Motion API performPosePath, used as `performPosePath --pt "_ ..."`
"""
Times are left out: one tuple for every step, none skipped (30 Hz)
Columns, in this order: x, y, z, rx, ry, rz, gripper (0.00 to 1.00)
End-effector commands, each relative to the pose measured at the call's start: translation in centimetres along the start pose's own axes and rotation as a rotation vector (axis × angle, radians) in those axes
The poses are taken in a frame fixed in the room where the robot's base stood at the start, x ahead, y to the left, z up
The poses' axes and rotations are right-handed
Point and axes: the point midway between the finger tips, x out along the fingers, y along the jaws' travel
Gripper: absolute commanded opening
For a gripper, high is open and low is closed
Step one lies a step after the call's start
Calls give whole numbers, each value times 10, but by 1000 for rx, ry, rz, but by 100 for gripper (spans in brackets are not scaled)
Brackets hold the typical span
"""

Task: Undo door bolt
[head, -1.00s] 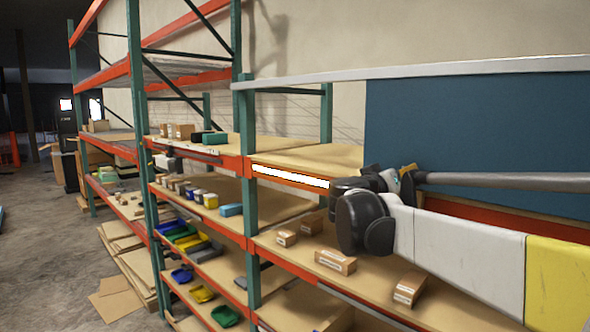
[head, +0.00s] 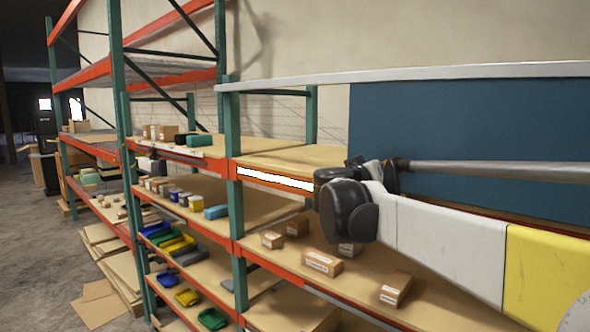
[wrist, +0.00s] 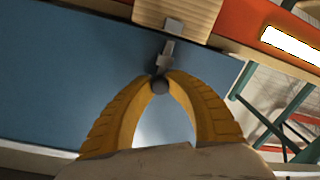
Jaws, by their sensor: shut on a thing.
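The door bolt (wrist: 163,62) is a small grey metal piece with a dark round knob (wrist: 159,86). It shows in the wrist view below a metal catch (wrist: 174,26) on a light wooden block (wrist: 190,12). My gripper (wrist: 160,80) has yellow ribbed fingers, and their tips are closed around the knob. The blue panel (wrist: 60,75) lies behind the fingers. It also shows at the right in the head view (head: 470,125). There my arm's dark joints and white link hide my gripper and the bolt.
A shelf rack with green posts (head: 232,130) and orange beams stands along the wall. Its shelves hold small cardboard boxes (head: 322,263) and coloured bins (head: 180,243). A pale rail (head: 420,73) runs above the panel. Open floor (head: 40,240) lies at the left.

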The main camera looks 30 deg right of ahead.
Motion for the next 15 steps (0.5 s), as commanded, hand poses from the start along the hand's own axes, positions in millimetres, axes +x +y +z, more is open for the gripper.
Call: performPosePath --pt "0 2 -3 -5 5 3 0" --pt "0 2 -3 -5 5 3 0" --pt "0 2 -4 -5 5 3 28" --pt "0 2 -3 -5 5 3 37" --pt "0 2 -3 -5 4 3 42" --pt "0 2 -3 -4 4 3 42" --pt "0 2 -3 -4 4 3 42" --pt "0 2 -3 -4 4 3 42" --pt "0 1 -2 -4 3 3 42" --pt "0 1 -2 -4 3 3 42" --pt "0 1 -2 -3 3 3 42" --pt "0 1 -2 -3 3 2 42" --pt "0 1 -2 -3 3 2 42" --pt "-1 1 -2 -3 3 2 42" --pt "-3 1 -2 -3 3 2 42"
